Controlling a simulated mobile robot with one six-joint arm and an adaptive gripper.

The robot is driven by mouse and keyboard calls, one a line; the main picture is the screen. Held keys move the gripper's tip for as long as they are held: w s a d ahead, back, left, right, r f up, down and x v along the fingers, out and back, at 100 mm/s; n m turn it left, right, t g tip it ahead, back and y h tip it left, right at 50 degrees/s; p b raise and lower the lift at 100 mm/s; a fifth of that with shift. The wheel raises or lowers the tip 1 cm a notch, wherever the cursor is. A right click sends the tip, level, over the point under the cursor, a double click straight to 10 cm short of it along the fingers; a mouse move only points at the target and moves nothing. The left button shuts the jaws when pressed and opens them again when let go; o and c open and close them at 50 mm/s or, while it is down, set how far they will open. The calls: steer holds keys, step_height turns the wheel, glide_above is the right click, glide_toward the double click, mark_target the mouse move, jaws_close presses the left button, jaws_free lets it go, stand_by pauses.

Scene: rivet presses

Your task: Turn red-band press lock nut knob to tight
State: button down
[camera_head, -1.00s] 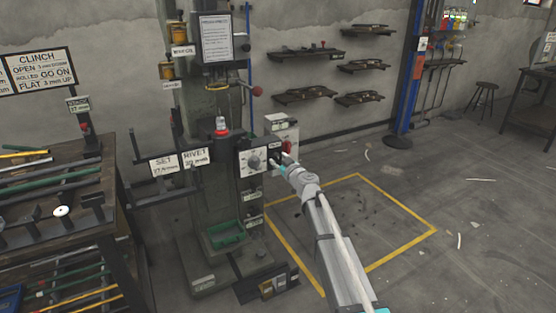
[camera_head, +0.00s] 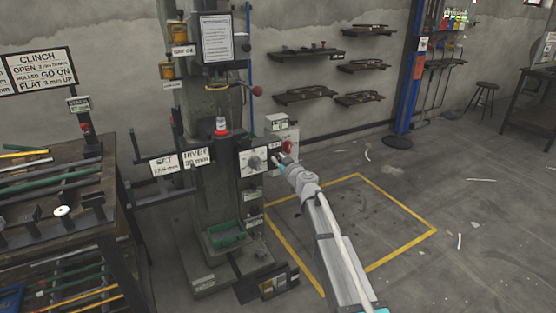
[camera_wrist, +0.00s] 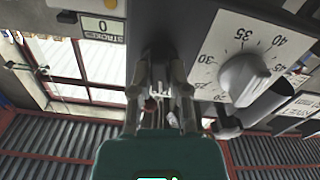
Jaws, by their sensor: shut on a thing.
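The press (camera_head: 215,110) stands at centre left in the head view, with a red ring (camera_head: 221,131) on its column. Its white dial plate with a grey pointer knob (camera_head: 254,162) faces me; in the wrist view this dial knob (camera_wrist: 243,76) is right of my gripper, apart from it. My gripper (camera_head: 277,163) is at the panel just right of the dial. In the wrist view my gripper (camera_wrist: 160,92) is shut on a small dark knob (camera_wrist: 159,58) on the dark panel. The fingers hide most of that knob, so its turn position cannot be told.
A white box with a red part (camera_head: 288,146) is close behind my gripper. A green tray (camera_head: 227,235) sits low on the press base. A rack of rods (camera_head: 60,190) is at left. Yellow-outlined floor (camera_head: 370,225) at right is mostly clear.

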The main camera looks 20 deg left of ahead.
steer(key=shift+w+m, duration=0.1)
steer(key=shift+m, duration=1.4)
steer(key=c, duration=0.6)
jaws_free()
steer(key=shift+d, duration=0.15)
steer(key=v, duration=1.2)
